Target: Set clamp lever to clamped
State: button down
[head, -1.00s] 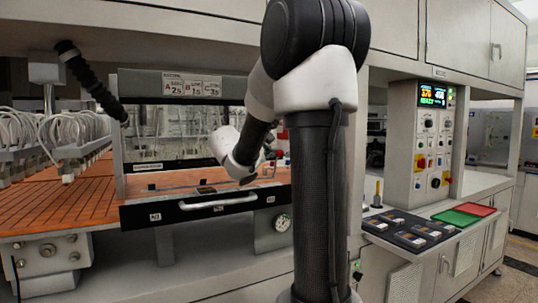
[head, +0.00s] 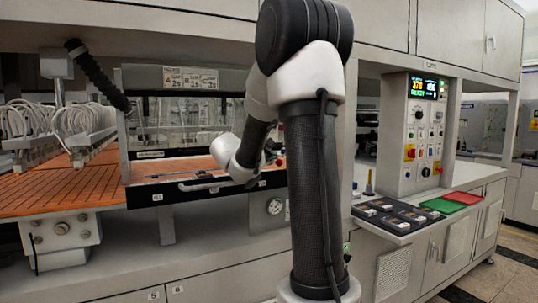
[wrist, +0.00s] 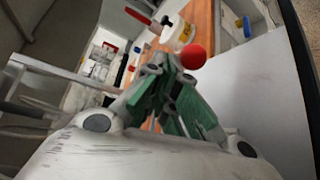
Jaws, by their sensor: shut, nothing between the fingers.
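A red ball knob (wrist: 193,57), which looks like the end of the clamp lever, shows in the wrist view just right of my fingertips. Its shaft is mostly hidden behind the fingers, so I cannot tell its setting or whether they touch it. My gripper (wrist: 164,66) has green-padded fingers closed together, with nothing held. In the head view my white wrist (head: 238,160) is in front of the layup bay, by the drawer front; the fingers are mostly hidden behind my arm.
A second red handle (wrist: 138,15) lies beyond the fingers, beside the orange bed. A bar handle (head: 200,186) runs along the black front panel. A pressure gauge (head: 275,206) sits below. At right are a control panel (head: 424,130), a dark parts tray (head: 392,216) and green and red mats.

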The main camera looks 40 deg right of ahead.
jog(key=shift+s+f, duration=0.2)
jog(key=shift+f, duration=0.15)
dwell(0.3)
jog(key=shift+a, duration=0.25)
jog(key=v, duration=1.1)
jog(key=shift+s+a+r, duration=0.15)
jog(key=shift+a+r, duration=0.05)
jog(key=shift+a, duration=0.1)
jog(key=s+a+f+m+g+y, duration=0.1)
jog(key=s+f+m+g+y, duration=0.15)
jog(key=s, duration=0.65)
jog(key=s+f+m+g+y, duration=0.2)
jog(key=s+f+m+y, duration=0.15)
jog(key=s, duration=0.45)
jog(key=s+a+f+t+y, duration=0.1)
jog(key=s+a+f+y, duration=0.2)
jog(key=a, duration=0.3)
jog(key=s+a+f+m+t+y, duration=0.1)
jog(key=s+a+f+t+y, duration=0.1)
jog(key=a+y, duration=0.3)
jog(key=shift+s+a+f+m, duration=0.3)
jog(key=shift+s+a+f, duration=0.2)
jog(key=shift+s+a, duration=0.4)
